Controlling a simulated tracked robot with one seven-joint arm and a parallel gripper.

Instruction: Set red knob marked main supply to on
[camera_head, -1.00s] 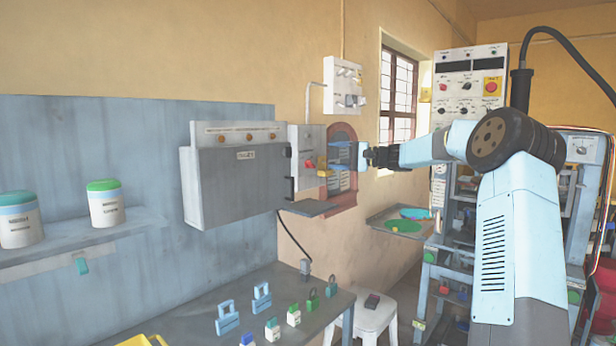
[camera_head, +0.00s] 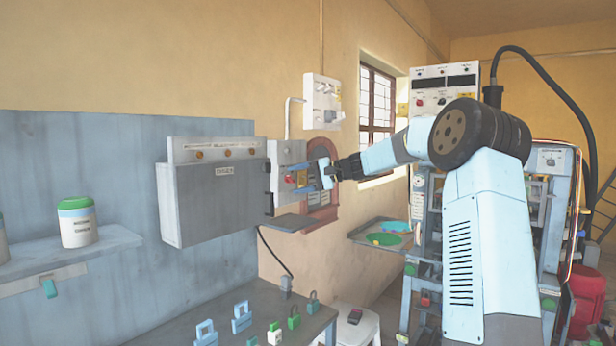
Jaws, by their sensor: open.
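A small red knob (camera_head: 289,179) sits on the front of the grey switch box (camera_head: 288,158) on the wall. A yellow part shows just to its right. Any marking on the knob is too small to read, and so is its set position. My gripper (camera_head: 319,174) is open, with light blue fingers just right of the knob and the yellow part. I see no contact with the knob, but the exact gap cannot be told from this angle. The fingers cover part of the red-brown arched frame (camera_head: 333,152) behind.
A large grey cabinet (camera_head: 212,203) stands out left of the switch box, with a dark ledge (camera_head: 289,223) below. A white wall box (camera_head: 322,100) hangs above. Padlocks (camera_head: 294,318) stand on the bench below. A tray (camera_head: 362,236) and machine rack lie to the right.

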